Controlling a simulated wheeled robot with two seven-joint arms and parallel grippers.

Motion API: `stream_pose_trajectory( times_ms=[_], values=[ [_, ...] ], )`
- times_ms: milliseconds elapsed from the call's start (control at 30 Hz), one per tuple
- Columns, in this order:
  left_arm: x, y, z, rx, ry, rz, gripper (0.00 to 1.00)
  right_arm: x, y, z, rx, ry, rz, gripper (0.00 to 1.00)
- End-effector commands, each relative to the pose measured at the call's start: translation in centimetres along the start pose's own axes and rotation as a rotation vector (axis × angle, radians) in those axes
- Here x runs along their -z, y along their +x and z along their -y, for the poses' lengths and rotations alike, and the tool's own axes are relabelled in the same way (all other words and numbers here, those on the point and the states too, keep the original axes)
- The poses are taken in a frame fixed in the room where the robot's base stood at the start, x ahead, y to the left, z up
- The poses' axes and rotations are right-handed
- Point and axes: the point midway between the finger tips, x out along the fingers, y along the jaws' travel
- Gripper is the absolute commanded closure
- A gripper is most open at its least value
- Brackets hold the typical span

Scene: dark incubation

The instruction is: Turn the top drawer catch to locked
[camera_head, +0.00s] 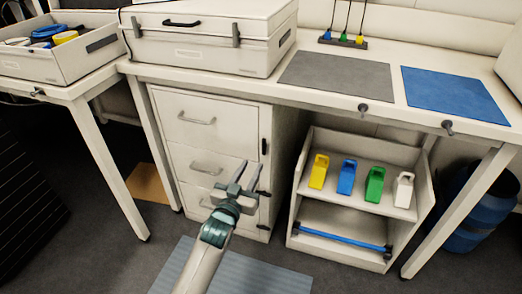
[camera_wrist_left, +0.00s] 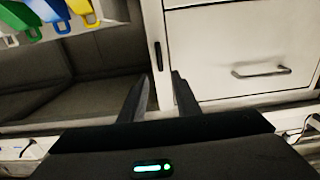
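The white drawer cabinet (camera_head: 217,135) stands under the bench, with the top drawer (camera_head: 190,128) shut. The top drawer catch (camera_head: 264,146) is a small black bar, standing upright on the cabinet's right front edge. In the left wrist view, which looks upside down, the catch (camera_wrist_left: 158,62) also shows as an upright bar, beyond the fingertips and apart from them. My left gripper (camera_head: 250,176) is open and empty in front of the cabinet, below the catch in the head picture. Its two fingers (camera_wrist_left: 156,92) show apart in the wrist view. My right gripper is not in view.
A low shelf unit (camera_head: 345,213) with yellow, blue, green and white bottles stands right of the cabinet. The bench (camera_head: 250,88) overhangs both and carries a white case (camera_head: 210,52). A grey-blue mat (camera_head: 235,272) lies on the floor.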

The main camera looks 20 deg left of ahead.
Motion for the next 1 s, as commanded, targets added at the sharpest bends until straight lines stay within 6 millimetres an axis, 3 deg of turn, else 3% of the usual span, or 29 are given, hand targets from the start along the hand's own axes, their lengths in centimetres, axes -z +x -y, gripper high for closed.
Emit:
stream_pose_trajectory(
  times_ms=[300,500,700,1000],
  values=[
    [0.0,5.9,0.0,0.0,0.0,-0.002,0.7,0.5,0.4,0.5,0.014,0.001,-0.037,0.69],
    [0.0,8.7,0.0,0.0,-0.001,-0.001,0.7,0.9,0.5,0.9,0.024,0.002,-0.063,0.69],
    [0.0,10.1,0.0,0.0,-0.001,0.0,0.7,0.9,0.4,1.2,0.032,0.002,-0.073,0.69],
    [0.0,10.3,0.0,0.0,-0.001,0.0,0.7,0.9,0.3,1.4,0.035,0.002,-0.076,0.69]
  ],
)
